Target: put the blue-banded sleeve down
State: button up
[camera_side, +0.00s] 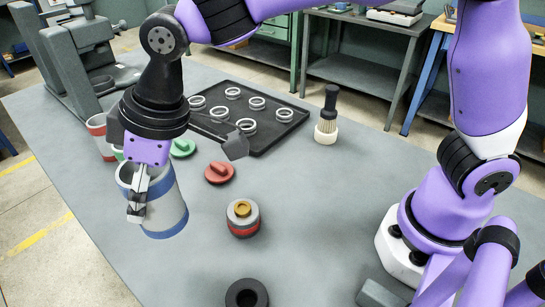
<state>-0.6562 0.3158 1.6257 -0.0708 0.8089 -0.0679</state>
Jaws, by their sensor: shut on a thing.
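The blue-banded sleeve (166,207) is a grey, open-topped cylinder with blue bands near its top and bottom. It is upright at the left front of the grey table. My gripper (137,207) comes down from above and is shut on the sleeve's near-left wall. One finger shows outside the wall; the other is hidden. I cannot tell whether the sleeve's bottom touches the table or is slightly above it.
A red-banded sleeve (101,138) stands behind, beside a mostly hidden green-banded one. Green (182,148) and red (219,173) knobbed lids, a red-banded stack (242,219) and a black ring (246,284) are nearby. A black tray (270,139) holds several rings. The front-left table is clear.

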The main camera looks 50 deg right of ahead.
jog(key=shift+s+r, duration=0.25)
jog(key=shift+r, duration=0.05)
jog(key=d+m+h, duration=0.6)
jog(key=d+m, duration=1.2)
jog(key=d, duration=0.4)
jog(key=s+d+m+g, duration=0.7)
jog(key=s+d+m, duration=0.5)
jog(key=m, duration=1)
jog(key=shift+d+r+y, duration=0.25)
jog(key=shift+d+y, duration=0.15)
jog(key=shift+d, duration=0.2)
jog(key=s+d+f, duration=0.1)
jog(key=d+f, duration=0.1)
jog(key=d, duration=0.1)
jog(key=s+d+f, duration=0.2)
jog(key=d, duration=0.2)
jog(key=s+d+f, duration=0.2)
jog(key=d+f, duration=0.1)
jog(key=shift+d, duration=0.3)
jog(key=shift+f, duration=1.95)
jog(key=shift+f, duration=0.15)
